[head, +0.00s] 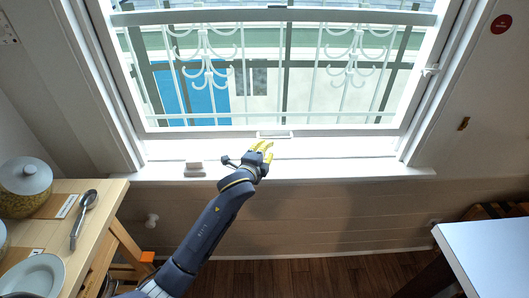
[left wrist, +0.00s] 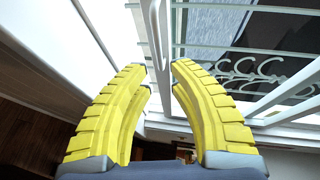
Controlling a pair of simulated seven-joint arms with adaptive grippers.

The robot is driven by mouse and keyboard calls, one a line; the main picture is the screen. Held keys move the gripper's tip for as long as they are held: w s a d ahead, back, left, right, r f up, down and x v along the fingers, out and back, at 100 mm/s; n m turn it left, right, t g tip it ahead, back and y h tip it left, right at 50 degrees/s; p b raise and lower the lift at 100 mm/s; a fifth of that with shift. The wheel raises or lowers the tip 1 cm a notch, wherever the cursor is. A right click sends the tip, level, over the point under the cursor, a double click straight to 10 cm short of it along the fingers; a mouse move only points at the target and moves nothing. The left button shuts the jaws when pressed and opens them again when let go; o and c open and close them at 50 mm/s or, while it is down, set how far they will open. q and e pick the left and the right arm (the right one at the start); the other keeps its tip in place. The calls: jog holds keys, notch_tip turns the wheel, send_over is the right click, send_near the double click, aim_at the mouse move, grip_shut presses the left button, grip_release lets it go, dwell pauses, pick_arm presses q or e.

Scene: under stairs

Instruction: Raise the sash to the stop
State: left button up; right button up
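The window sash has a white bottom rail (head: 350,132) low in its frame, just above the white sill (head: 330,170). A small pale lift handle (head: 274,135) sits at the middle of that rail. My left gripper (head: 265,150) is just below and in front of this handle in the head view. In the left wrist view its yellow fingers (left wrist: 160,78) are apart, with a narrow gap between the tips. A white frame member (left wrist: 155,25) runs beyond that gap; I cannot tell whether the fingers touch it. My right gripper is out of view.
A wooden table (head: 105,192) at left holds a lidded pot (head: 25,176), a spoon (head: 84,215) and a plate (head: 35,277). A white tabletop (head: 490,255) stands at lower right. A white catch (head: 431,70) projects from the right jamb.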

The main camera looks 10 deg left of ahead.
pick_arm(q)
jog(key=shift+v, duration=0.85)
